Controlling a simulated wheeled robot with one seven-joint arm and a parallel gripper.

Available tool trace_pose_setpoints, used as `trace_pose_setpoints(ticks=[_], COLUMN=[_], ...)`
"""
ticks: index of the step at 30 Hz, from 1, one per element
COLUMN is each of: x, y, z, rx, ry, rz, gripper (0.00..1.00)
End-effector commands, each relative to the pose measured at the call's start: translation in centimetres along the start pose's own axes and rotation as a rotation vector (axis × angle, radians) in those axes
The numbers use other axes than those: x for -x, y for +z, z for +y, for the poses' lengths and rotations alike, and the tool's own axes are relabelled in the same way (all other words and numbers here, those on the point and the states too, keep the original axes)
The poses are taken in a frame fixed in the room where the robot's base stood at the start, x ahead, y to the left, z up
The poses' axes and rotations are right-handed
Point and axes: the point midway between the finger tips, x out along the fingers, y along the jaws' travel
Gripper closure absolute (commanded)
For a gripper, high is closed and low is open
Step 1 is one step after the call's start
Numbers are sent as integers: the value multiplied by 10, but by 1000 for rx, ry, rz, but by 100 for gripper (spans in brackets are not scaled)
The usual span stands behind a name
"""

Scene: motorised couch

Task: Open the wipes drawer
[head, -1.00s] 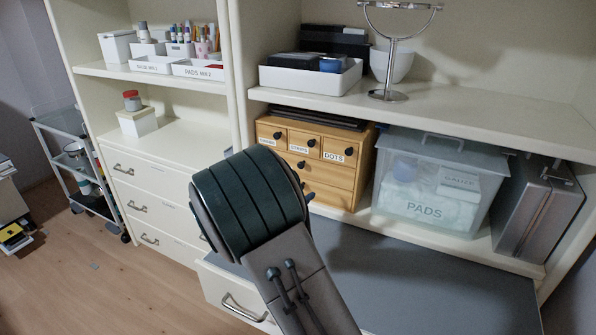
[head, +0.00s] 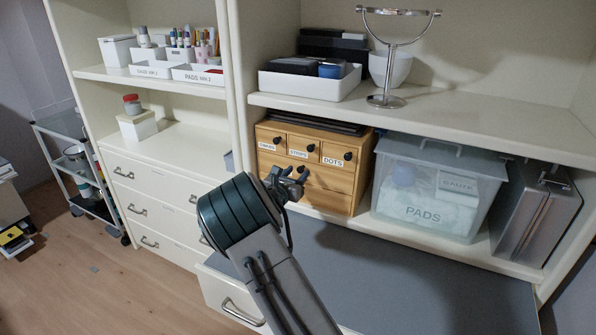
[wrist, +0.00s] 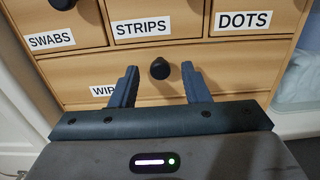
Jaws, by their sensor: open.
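The wooden drawer box (head: 327,200) stands on the shelf, with three small drawers on top labelled SWABS, STRIPS and DOTS. My gripper (wrist: 160,84) is open and empty, facing the drawer front. In the head view my gripper (head: 285,183) is in front of the box and hides part of its lower left.
A clear bin labelled PADS (head: 438,190) stands right of the box, with a metal case (head: 535,215) beyond it. A grey surface (head: 410,285) lies below the shelf. A white tray (head: 310,82) and a round mirror (head: 387,100) are on the shelf above.

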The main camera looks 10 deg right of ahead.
Motion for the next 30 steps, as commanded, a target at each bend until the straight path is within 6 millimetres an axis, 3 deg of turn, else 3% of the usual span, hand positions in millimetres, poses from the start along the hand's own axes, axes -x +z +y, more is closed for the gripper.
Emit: trace_pose_setpoints(ticks=[6, 14, 19, 25, 30], x=[-15, -16, -16, -10, 24], y=[0, 0, 0, 0, -2], z=[0, 0, 0, 1, 2], rx=[0, 0, 0, -1, -2], ry=[0, 0, 0, 1, 3], rz=[0, 1, 1, 1, 4], gripper=[58, 58, 100, 100, 100])
